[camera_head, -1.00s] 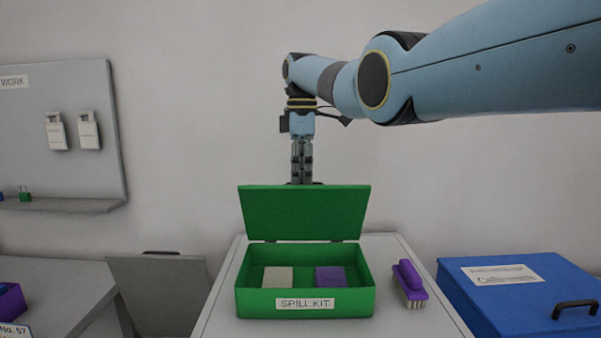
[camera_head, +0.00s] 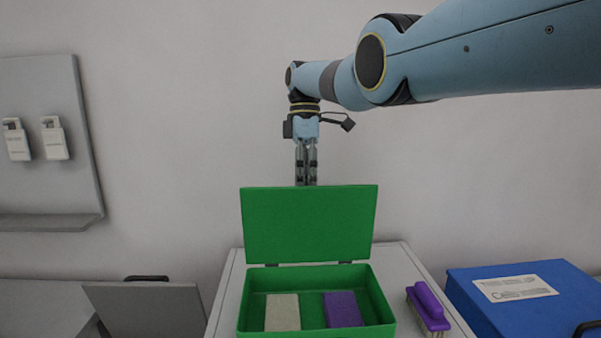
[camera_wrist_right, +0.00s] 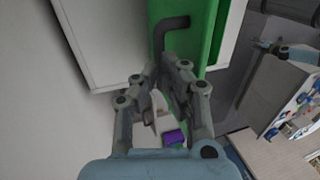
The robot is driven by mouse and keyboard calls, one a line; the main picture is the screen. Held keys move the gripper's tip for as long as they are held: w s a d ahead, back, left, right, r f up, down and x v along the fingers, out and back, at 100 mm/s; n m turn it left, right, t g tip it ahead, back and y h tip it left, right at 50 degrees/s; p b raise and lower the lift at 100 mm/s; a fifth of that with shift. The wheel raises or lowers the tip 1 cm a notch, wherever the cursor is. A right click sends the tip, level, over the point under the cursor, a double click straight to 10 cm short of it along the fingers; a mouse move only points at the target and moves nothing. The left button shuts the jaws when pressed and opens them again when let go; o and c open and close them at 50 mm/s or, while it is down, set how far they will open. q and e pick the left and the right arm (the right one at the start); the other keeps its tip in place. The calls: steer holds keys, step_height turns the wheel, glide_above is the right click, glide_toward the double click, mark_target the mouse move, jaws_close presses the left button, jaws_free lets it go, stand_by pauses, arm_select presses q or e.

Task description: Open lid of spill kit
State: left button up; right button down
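The green spill kit box (camera_head: 257,312) stands on a grey cabinet top. Its lid (camera_head: 310,225) is raised on its hinges at the back edge, with its inner face toward the head camera. The box holds a beige block (camera_head: 283,312) and a purple block (camera_head: 343,310). My right gripper (camera_head: 306,178) points down behind the lid, its fingertips partly hidden by the lid's top edge. In the right wrist view, the fingers (camera_wrist_right: 161,68) are at a dark bent handle (camera_wrist_right: 158,38) beside the green surface. Whether they grip it is unclear. My left gripper is out of view.
A purple brush (camera_head: 428,305) lies right of the box on the cabinet top (camera_head: 398,262). A blue case (camera_head: 560,290) with a white label stands farther right. A grey panel with a black handle (camera_head: 145,300) is at the left.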

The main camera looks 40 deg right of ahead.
steer(key=shift+s+a+f+g, duration=0.15)
steer(key=shift+s+f, duration=0.05)
steer(key=shift+f, duration=0.3)
steer(key=shift+s+a+f+g, duration=0.15)
steer(key=shift+s+f, duration=0.05)
steer(key=shift+f, duration=0.3)
steer(key=c, duration=1.9)
jaws_free()
steer(key=o, duration=0.5)
steer(key=shift+w+f, duration=0.1)
steer(key=shift+w, duration=0.05)
steer(key=shift+w+d, duration=0.1)
steer(key=shift+d, duration=0.1)
steer(key=shift+w, duration=0.15)
